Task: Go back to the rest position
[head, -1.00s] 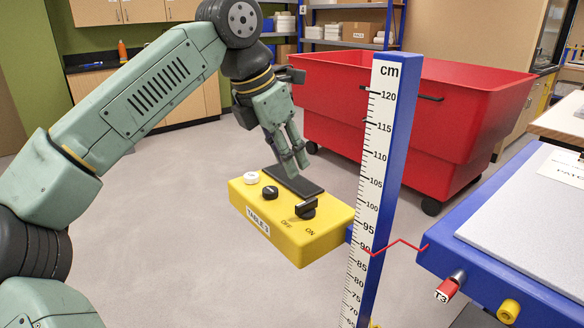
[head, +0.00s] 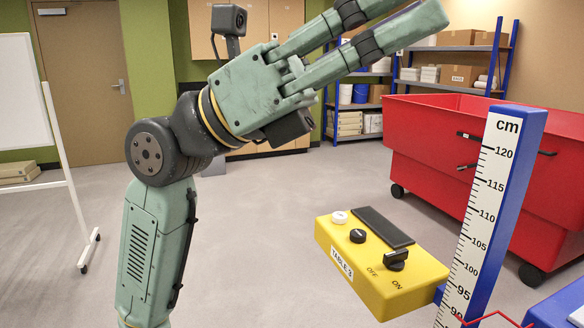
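My gripper (head: 412,10) is raised at the top of the head view, with its green fingers pointing up and to the right. The fingers are apart with a gap between them, and nothing is held; the upper fingertip is cut off by the picture's edge. My arm is bent, with the forearm upright at the left of the view. The gripper is well above and apart from the yellow control box (head: 345,268) marked TABLE 3. The box has a dark pad, a white button, a black button and a black OFF/ON knob (head: 396,260), which points toward the ON side.
The blue measuring post (head: 502,190) stands right of the box. A red bin (head: 460,150) on wheels is behind it, and a blue table edge (head: 560,305) is at lower right. A whiteboard (head: 25,95) stands at left. The floor between is clear.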

